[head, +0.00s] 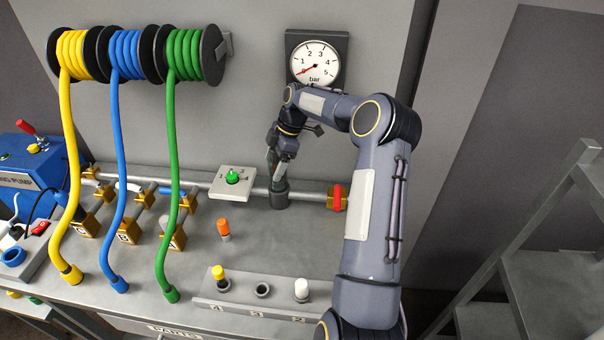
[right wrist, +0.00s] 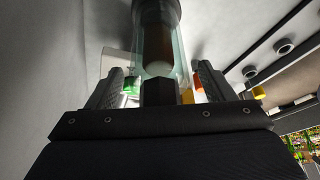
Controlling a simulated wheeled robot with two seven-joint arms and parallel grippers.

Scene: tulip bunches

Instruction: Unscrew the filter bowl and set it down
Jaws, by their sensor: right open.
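The filter bowl (right wrist: 176,60) is a clear cylinder with a brownish core and pale lower end inside. In the head view the dark filter head (head: 279,194) sits on the pipe, and my arm partly hides the bowl. My right gripper (right wrist: 158,80) is open, with one finger on each side of the bowl's end. I cannot tell whether the fingers touch it. The right gripper (head: 279,148) also shows small in the head view. My left gripper is not in view.
A pressure gauge (head: 316,62) hangs behind my right arm. A green-knobbed valve plate (head: 232,182) and a red valve handle (head: 338,198) flank the filter head. A numbered rack (head: 245,297) stands at the front. Hose reels (head: 198,54) are at left. Bench between is partly clear.

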